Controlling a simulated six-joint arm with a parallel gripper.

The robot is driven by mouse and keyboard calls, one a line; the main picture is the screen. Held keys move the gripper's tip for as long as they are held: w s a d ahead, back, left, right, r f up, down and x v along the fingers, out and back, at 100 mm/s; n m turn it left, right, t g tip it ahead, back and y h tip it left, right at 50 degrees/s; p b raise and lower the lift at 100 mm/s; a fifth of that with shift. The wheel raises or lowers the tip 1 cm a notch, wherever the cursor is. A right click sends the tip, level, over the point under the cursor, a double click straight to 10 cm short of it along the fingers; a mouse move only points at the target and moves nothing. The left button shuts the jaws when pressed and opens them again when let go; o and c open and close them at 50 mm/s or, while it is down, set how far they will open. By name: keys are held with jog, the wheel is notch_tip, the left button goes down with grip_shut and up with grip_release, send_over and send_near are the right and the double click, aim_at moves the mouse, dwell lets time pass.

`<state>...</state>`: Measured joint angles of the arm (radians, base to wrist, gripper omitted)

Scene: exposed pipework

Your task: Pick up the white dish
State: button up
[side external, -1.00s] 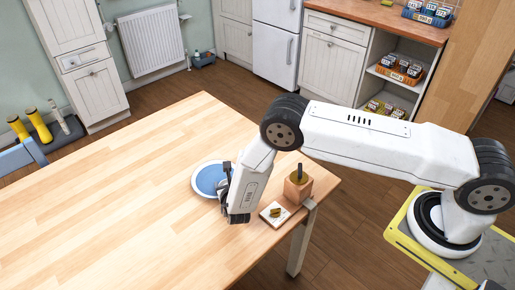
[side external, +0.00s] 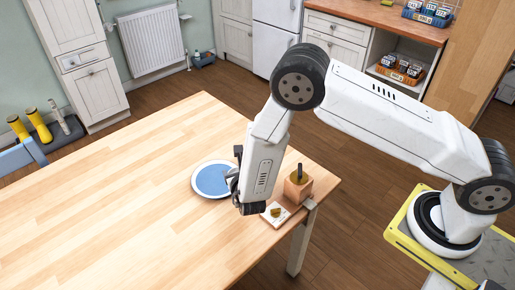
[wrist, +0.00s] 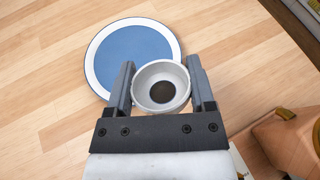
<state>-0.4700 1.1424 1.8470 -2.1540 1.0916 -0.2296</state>
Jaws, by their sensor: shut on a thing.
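The white dish (wrist: 144,92) is a small round bowl with a dark spot at its bottom. In the wrist view it sits between the two fingers of my gripper (wrist: 160,80), which is shut on it. In the side view my gripper (side external: 234,182) is above the table beside the blue plate, and the arm hides most or all of the dish. The blue plate with a white rim (wrist: 128,50) lies flat on the table beyond the dish; it also shows in the side view (side external: 211,180).
The wooden table (side external: 110,200) is bare to the left. Shelves with baskets (side external: 400,70) stand behind.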

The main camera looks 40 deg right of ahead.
jog(key=s+d+r, duration=0.1)
jog(key=s+r, duration=0.3)
jog(key=s, duration=0.5)
jog(key=shift+s+d+r, duration=0.15)
jog(key=shift+d+r, duration=0.1)
jog(key=shift+d, duration=0.05)
dwell(0.5)
jog(key=shift+s+r+m+t+h, duration=0.25)
jog(key=shift+r+m+t+h, duration=0.05)
jog(key=shift+m+t+h, duration=0.3)
jog(key=shift+s+r+m+t+h, duration=0.25)
jog(key=shift+m+t+h, duration=0.25)
jog(key=shift+m, duration=0.2)
jog(key=shift+w, duration=0.15)
jog(key=w+f, duration=0.1)
jog(key=w, duration=0.2)
jog(key=w+a+f, duration=0.1)
jog(key=w+f, duration=0.1)
jog(key=w, duration=0.1)
jog(key=w+f, duration=0.1)
jog(key=w, duration=0.2)
jog(key=shift+a+f, duration=0.2)
jog(key=shift+a, duration=0.1)
jog(key=w+f, duration=0.3)
jog(key=f, duration=0.1)
jog(key=shift+w+a, duration=0.1)
jog(key=shift+a, duration=0.2)
jog(key=shift+w+a+f, duration=0.1)
jog(key=shift+w+f, duration=0.35)
jog(key=shift+f, duration=0.1)
